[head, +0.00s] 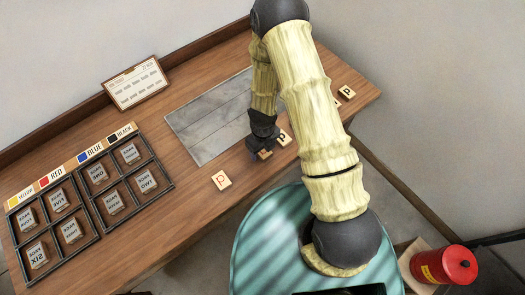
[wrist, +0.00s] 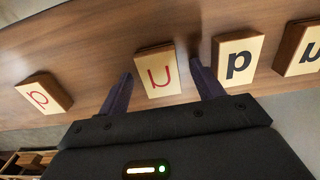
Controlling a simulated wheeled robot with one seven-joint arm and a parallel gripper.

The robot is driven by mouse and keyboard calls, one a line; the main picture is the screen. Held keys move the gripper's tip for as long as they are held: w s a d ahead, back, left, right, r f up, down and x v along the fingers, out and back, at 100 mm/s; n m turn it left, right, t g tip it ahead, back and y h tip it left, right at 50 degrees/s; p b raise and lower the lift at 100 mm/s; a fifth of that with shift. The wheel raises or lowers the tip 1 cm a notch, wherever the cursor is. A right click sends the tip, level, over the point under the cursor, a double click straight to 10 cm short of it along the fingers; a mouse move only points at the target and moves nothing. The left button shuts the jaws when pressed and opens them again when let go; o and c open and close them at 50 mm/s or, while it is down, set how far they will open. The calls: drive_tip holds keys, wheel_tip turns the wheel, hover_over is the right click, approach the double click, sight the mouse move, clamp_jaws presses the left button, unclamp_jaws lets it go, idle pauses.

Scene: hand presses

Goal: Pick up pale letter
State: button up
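Several pale letter tiles lie on the wooden table. In the wrist view a pale tile with a red letter (wrist: 158,71), like a "u", lies between the two dark fingers of my gripper (wrist: 164,86). The fingers are apart, one on each side of it; I cannot tell whether they touch it. A tile with a red "p" (wrist: 43,93) lies to the left and one with a black "p" (wrist: 240,60) just to the right. In the head view my gripper (head: 262,147) is low over the table, partly hiding the tile under it, between the red tile (head: 221,180) and a black-letter tile (head: 284,137).
Another black-letter tile (wrist: 301,48) is cut off at the wrist view's right edge. In the head view, a grey plate (head: 205,125) lies behind my gripper, a divided rack (head: 97,212) of type blocks stands left, and a red can (head: 444,266) is at lower right.

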sight(263, 151)
drive_tip(key=c, duration=1)
drive_tip(key=shift+r, duration=0.15)
wheel_tip(263, 151, up, 10)
drive_tip(key=p, duration=0.1)
